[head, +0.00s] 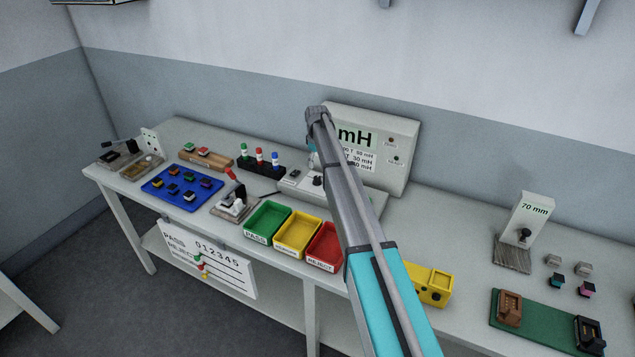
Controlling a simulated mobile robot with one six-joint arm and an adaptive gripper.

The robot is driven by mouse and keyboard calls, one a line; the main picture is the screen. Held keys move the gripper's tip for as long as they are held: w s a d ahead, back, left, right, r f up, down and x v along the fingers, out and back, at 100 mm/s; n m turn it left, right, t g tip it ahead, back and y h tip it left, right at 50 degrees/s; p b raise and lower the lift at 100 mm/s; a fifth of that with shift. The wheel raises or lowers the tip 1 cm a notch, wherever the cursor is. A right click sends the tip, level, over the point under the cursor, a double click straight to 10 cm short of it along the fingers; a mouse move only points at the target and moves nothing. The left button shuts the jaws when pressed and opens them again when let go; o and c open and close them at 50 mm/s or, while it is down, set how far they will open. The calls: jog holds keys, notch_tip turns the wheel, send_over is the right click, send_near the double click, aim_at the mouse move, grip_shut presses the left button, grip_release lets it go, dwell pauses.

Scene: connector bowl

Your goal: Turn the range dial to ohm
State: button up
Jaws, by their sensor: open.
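The meter (389,137) is a pale grey box at the back of the bench. Its panel shows "mH" in large green letters, with smaller lines of text below partly covered by my arm. A small dark knob (317,181) on the low front part of the meter looks like the range dial; its pointer is too small to read. My arm crosses in front of the meter. My gripper (311,152) is open, just above the knob, and mostly hidden behind my arm; its fingertips cannot be made out clearly. I see no contact with the knob.
Green (267,220), yellow (297,235) and red (325,244) bins stand in front of the meter. Left are a blue tray (181,188) of small parts and a rack (261,168) of coloured probes. A yellow block (434,286) lies right of my arm.

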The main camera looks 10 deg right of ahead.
aim_at(317, 178)
jog(key=shift+f+b, duration=3.55)
jog(key=shift+f, duration=0.3)
grip_shut()
